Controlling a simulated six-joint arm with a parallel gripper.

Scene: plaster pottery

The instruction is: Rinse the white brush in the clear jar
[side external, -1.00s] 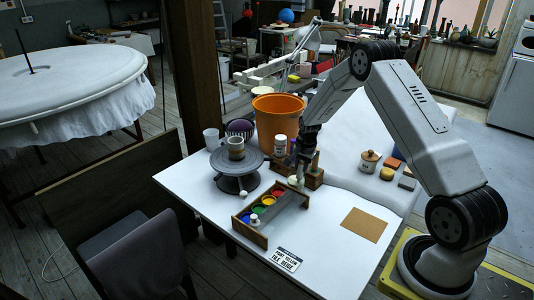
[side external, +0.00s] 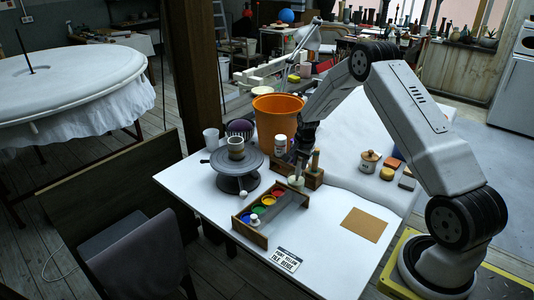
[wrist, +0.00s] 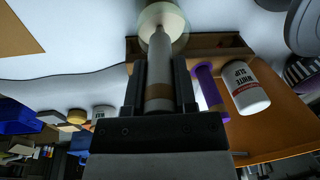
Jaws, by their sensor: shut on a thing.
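My gripper (side external: 301,154) is shut on the white brush (wrist: 160,65), which has a tan band between the fingers (wrist: 160,88). The brush points down at the clear jar (side external: 296,182), directly below my gripper on the white table. In the wrist view the jar's pale round rim (wrist: 178,20) surrounds the brush's far end. The brush tip is at or inside the jar's mouth; how deep it sits I cannot tell.
A wooden holder (side external: 313,181) with upright handles, one purple (wrist: 208,85), stands close behind the jar. The white slip bottle (side external: 281,145) and orange bucket (side external: 277,115) are behind. A paint tray (side external: 266,234) and banding wheel (side external: 236,161) lie left. A brown board (side external: 364,225) is right.

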